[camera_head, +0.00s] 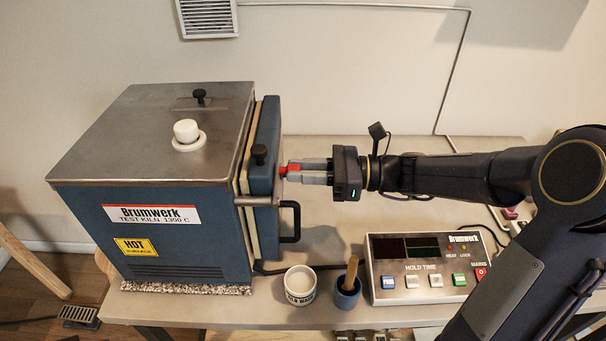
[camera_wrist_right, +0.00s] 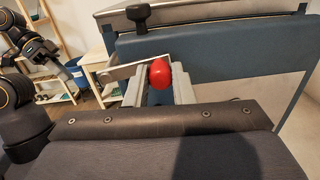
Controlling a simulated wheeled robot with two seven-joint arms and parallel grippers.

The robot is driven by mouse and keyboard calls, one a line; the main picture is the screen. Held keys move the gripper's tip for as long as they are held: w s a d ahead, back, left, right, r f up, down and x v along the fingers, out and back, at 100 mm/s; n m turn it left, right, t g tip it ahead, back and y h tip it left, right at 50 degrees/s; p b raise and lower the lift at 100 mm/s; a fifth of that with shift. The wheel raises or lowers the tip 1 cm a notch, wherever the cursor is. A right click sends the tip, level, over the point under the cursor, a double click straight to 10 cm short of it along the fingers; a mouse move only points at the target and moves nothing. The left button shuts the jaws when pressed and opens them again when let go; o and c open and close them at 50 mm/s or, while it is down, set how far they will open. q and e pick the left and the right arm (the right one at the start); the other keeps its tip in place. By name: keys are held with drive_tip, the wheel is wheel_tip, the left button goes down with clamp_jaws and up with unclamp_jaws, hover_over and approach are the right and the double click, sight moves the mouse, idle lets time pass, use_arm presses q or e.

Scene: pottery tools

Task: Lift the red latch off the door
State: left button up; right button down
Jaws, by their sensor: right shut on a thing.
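The blue kiln (camera_head: 180,235) stands on the table with its door (camera_head: 264,165) on the right side. The red latch (camera_head: 284,170) is at the door's outer face, and its red end also shows in the right wrist view (camera_wrist_right: 160,73). My right gripper (camera_head: 297,171) comes in from the right and is shut on the red latch, with its fingers on both sides of it. In the wrist view a metal bar (camera_wrist_right: 130,68) runs beside the latch. Whether the latch is still seated on the door is hidden by the fingers.
A black door handle (camera_head: 291,222) sits below the gripper. A white cup (camera_head: 300,286), a blue pot with a wooden tool (camera_head: 347,291) and a control box (camera_head: 423,268) stand along the table's front. The table behind my right arm is clear.

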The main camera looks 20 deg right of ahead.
drive_tip(key=r+n+b, duration=0.1)
drive_tip(key=n, duration=0.1)
drive_tip(key=s+r+n+b, duration=0.1)
drive_tip(key=n+b, duration=0.1)
drive_tip(key=shift+a, duration=0.1)
drive_tip(key=s+a+r+n+b, duration=0.2)
drive_tip(key=s+n+b, duration=0.4)
drive_tip(key=n+b, duration=0.8)
drive_tip(key=shift+s+r+g+y+b, duration=0.2)
drive_tip(key=shift+r+g+y+b, duration=0.15)
drive_tip(key=shift+r+b, duration=0.55)
drive_tip(key=c, duration=1.2)
unclamp_jaws()
drive_tip(key=shift+c, duration=0.2)
drive_tip(key=shift+d, duration=0.15)
